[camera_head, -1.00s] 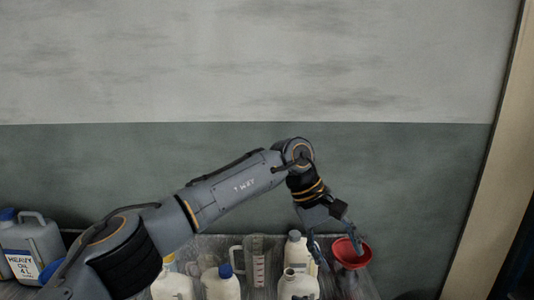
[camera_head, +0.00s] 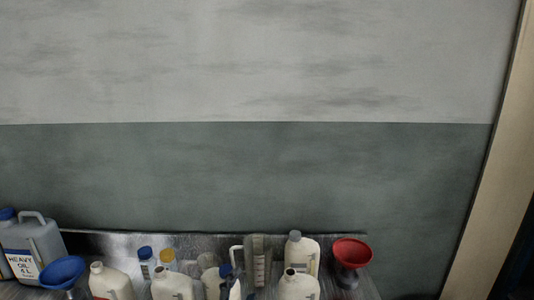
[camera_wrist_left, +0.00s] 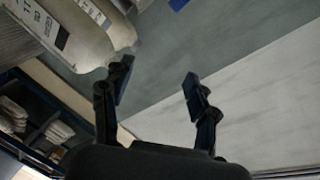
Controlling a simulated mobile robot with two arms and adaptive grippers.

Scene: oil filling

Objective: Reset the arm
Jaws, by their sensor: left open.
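My left gripper (camera_wrist_left: 157,82) shows in the left wrist view with its two dark fingers spread and nothing between them. A pale container with a printed label (camera_wrist_left: 75,30) is at the upper left there, close to the left fingertip; I cannot tell if they touch. In the head view my left arm is out of sight, except perhaps a dark shape beside a bottle at the bottom middle. The red funnel (camera_head: 352,252) stands upright at the right end of the bench (camera_head: 110,243), clear of any gripper. My right gripper is not in view.
Several cream bottles (camera_head: 301,254), a clear measuring jug (camera_head: 258,262), a blue funnel (camera_head: 62,271) and a grey heavy oil can (camera_head: 35,243) crowd the bench. The wall behind is bare. A blue shelf (camera_wrist_left: 28,112) shows in the left wrist view.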

